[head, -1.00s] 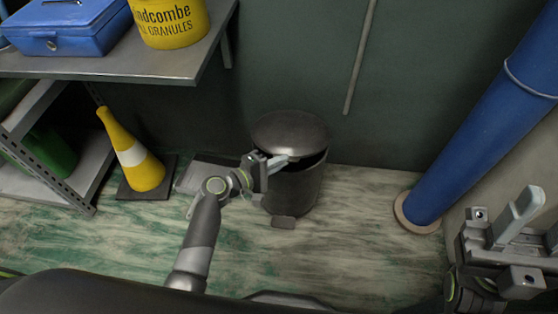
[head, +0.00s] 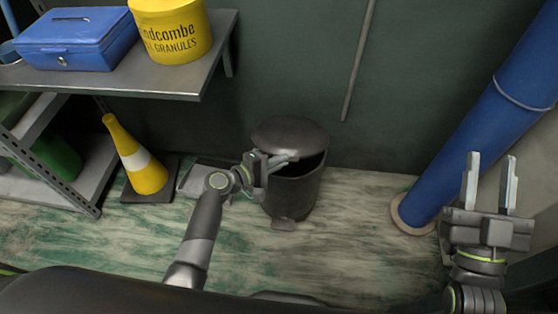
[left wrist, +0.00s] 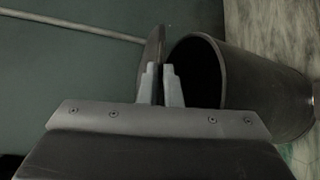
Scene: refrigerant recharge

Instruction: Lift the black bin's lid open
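The black bin (head: 291,195) stands on the floor against the wall. Its lid (head: 288,133) is raised and tilted back, with a dark gap above the rim. My left gripper (head: 284,160) is at the front edge of the lid. In the left wrist view the lid (left wrist: 158,45) shows nearly edge-on and its edge passes between the close-set fingers (left wrist: 160,82); the bin's open mouth (left wrist: 195,75) is beside them. The fingers look shut on the lid edge. My right gripper (head: 490,183) is open and empty at the far right.
A yellow cone (head: 140,160) and a flat grey tray-like thing (head: 205,178) are left of the bin. A shelf (head: 150,82) holds a blue box (head: 75,40) and a yellow tub (head: 170,30). A blue pipe (head: 490,120) rises at right. The floor right of the bin is clear.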

